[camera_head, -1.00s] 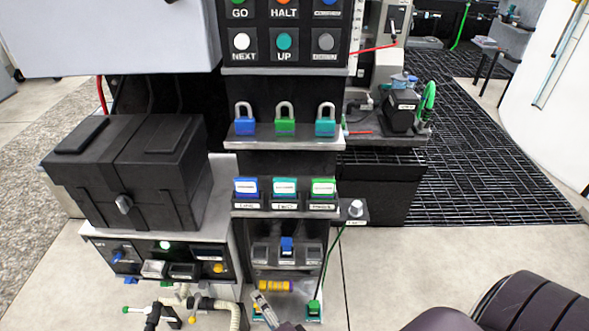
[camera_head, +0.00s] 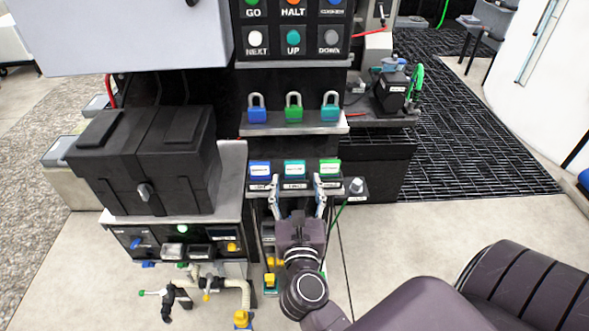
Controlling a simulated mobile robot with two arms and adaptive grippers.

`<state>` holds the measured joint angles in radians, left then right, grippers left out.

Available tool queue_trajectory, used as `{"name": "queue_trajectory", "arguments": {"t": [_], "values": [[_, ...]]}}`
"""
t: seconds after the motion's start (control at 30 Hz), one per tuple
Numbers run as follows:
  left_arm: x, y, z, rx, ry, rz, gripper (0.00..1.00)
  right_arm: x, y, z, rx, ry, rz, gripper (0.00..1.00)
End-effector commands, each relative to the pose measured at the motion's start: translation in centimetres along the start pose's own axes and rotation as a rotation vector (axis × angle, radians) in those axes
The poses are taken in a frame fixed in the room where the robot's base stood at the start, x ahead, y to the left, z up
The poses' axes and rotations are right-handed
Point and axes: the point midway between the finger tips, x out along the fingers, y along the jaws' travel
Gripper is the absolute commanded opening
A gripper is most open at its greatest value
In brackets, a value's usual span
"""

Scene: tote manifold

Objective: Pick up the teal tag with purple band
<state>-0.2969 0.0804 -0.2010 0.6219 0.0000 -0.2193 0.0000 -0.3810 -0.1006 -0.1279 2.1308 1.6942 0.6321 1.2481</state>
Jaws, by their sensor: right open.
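A teal tag (camera_head: 294,169) with a pale label sits in the middle of a shelf row, between a blue tag (camera_head: 260,170) and a green tag (camera_head: 329,168). A purple band on it is too small to make out. My right gripper (camera_head: 297,184) is open, its two fingers pointing up at the row, one to each side of the teal tag in the picture. My left gripper is out of view.
Blue, green and teal padlocks (camera_head: 293,109) stand on the shelf above. A button panel (camera_head: 293,38) is higher up. A black case (camera_head: 146,160) is at left, and a knob (camera_head: 356,186) is just right of the tags. My gripper and arm hide part of the lower shelves.

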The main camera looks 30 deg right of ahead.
Motion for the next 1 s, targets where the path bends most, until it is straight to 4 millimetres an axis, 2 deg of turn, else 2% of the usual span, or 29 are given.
{"name": "queue_trajectory", "arguments": {"t": [0.1, 0.3, 0.57, 0.93, 1.0], "values": [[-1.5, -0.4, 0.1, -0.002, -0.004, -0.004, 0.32, 1.9, 0.2, 0.8, -0.001, -0.003, 0.001, 0.58], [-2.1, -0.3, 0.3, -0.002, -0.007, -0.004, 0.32, 4.2, 0.2, 0.4, -0.002, -0.001, 0.002, 0.58], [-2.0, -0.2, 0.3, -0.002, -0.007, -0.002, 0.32, 4.5, 0.2, 0.2, -0.002, -0.001, 0.001, 0.58], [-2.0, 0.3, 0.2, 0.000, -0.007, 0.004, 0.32, 4.4, 0.2, 0.2, -0.002, -0.001, 0.001, 0.18], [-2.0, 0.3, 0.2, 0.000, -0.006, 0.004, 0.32, 4.4, 0.2, 0.2, -0.003, -0.001, 0.001, 0.16]]}}
